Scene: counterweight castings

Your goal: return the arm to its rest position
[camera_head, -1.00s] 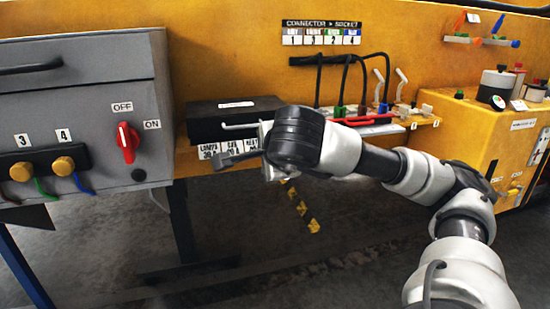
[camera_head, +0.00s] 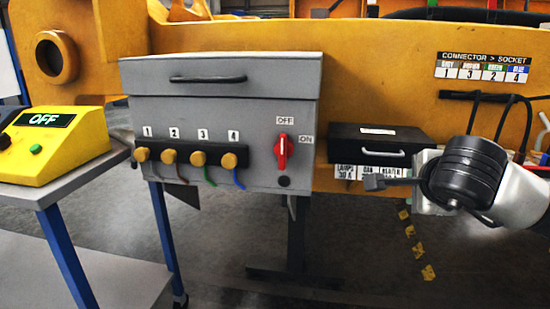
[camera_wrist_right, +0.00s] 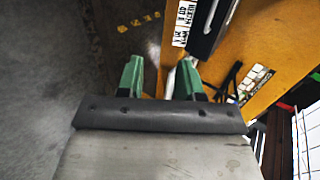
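My right arm (camera_head: 515,195) reaches in from the right edge of the head view. Its right gripper (camera_head: 375,182) points left, in front of and slightly below the black box with a handle (camera_head: 370,135) on the orange bench. In the right wrist view the two green fingers of my right gripper (camera_wrist_right: 160,75) stand apart with nothing held between them. A floor and the bench edge show beyond them. My left gripper is in neither view.
A grey cabinet (camera_head: 225,115) has a red switch (camera_head: 281,150) and several yellow knobs. A yellow unit reading OFF (camera_head: 60,145) stands on a grey table (camera_head: 85,178) at left. The orange bench (camera_head: 400,85) runs behind. Open floor lies below.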

